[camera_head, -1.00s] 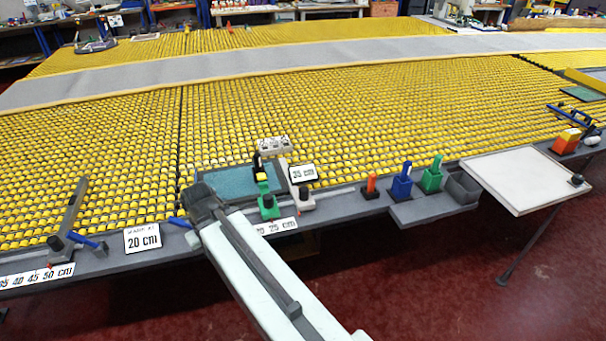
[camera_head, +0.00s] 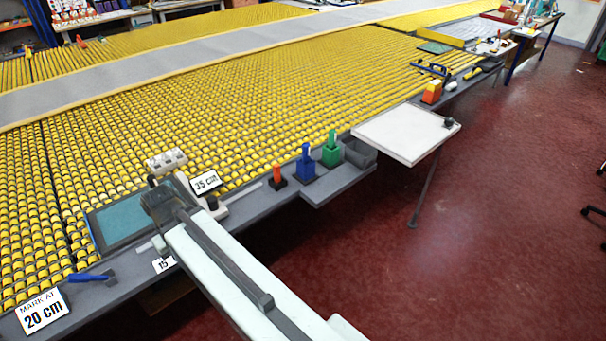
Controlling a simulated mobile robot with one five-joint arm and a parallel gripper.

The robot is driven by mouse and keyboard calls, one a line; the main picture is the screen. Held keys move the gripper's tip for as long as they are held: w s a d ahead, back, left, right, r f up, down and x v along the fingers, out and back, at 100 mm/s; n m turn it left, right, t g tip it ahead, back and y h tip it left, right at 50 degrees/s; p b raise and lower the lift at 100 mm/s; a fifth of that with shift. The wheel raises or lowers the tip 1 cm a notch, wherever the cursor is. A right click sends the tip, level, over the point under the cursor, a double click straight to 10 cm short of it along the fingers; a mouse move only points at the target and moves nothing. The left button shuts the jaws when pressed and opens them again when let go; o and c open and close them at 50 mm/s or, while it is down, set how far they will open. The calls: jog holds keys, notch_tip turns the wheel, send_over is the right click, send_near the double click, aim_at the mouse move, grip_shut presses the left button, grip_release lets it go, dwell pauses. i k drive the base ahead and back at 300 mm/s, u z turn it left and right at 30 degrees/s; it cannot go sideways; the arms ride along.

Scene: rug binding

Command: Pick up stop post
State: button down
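My gripper (camera_head: 160,203) is at the end of my white arm, over the table's front edge beside a teal pad (camera_head: 122,222). Its fingers cannot be made out. Which thing is the stop post is not clear. A small orange post on a black base (camera_head: 277,174), a blue upright piece (camera_head: 306,163) and a green upright piece (camera_head: 331,150) stand on the grey front ledge, right of my gripper and apart from it. A white fixture with a black knob (camera_head: 212,203) is just right of my gripper, partly hidden by my arm.
A white board (camera_head: 405,134) juts out from the front edge. A grey bin (camera_head: 360,153) sits beside the green piece. An orange-and-white block (camera_head: 432,92) stands farther right.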

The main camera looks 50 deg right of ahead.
aim_at(276, 168)
jog(key=u, duration=1.2)
jog(key=k, duration=1.05)
jog(key=z, duration=0.3)
jog(key=i, duration=1.5)
jog(key=u, duration=0.05)
